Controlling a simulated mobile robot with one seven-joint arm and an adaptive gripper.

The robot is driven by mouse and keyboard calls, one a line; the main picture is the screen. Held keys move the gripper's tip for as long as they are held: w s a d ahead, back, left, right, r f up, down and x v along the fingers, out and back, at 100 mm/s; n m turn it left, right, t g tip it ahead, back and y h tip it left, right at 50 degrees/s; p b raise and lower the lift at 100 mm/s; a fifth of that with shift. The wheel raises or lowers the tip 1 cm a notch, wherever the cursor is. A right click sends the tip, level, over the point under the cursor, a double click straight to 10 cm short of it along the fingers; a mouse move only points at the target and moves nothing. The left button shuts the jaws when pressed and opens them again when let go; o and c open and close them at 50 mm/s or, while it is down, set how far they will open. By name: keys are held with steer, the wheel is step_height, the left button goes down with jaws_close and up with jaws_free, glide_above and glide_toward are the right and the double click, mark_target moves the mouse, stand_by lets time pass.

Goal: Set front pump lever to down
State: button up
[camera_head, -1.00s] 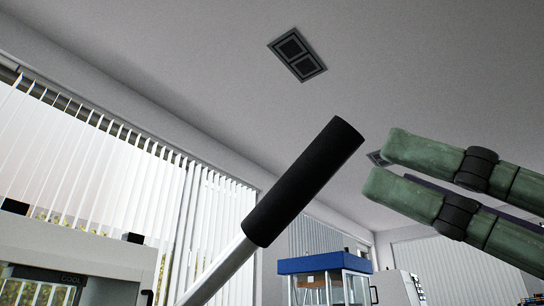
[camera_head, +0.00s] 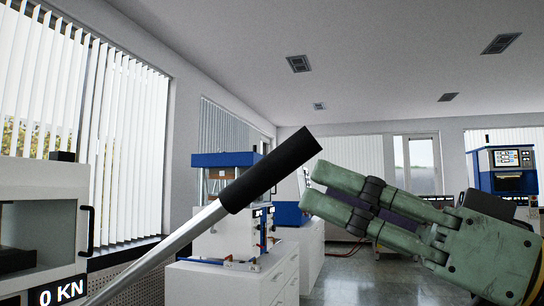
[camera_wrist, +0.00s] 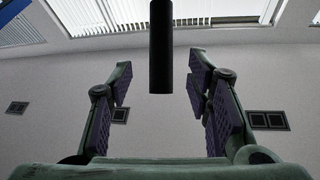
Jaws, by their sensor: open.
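The pump lever is a silver rod (camera_head: 155,252) with a black grip (camera_head: 270,170), rising tilted up to the right in the head view. My green gripper (camera_head: 308,186) is just right of the grip's upper end, with its fingers pointing left toward it. In the wrist view the black grip (camera_wrist: 161,48) hangs from the top middle, between and beyond the two open fingers of my gripper (camera_wrist: 160,75). The fingers are wide apart and nothing is held. The lever's lower end and pivot are out of view.
A white press (camera_head: 40,220) with a "0 KN" display stands at the left. A blue-topped machine on white cabinets (camera_head: 225,285) stands behind the lever. Another blue machine (camera_head: 505,170) is at the far right. Open floor (camera_head: 350,268) lies in the middle distance.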

mark_target(287, 175)
steer(key=p+x, duration=0.1)
steer(key=x, duration=0.7)
steer(key=shift+s, duration=0.1)
jaws_close()
stand_by(0.4)
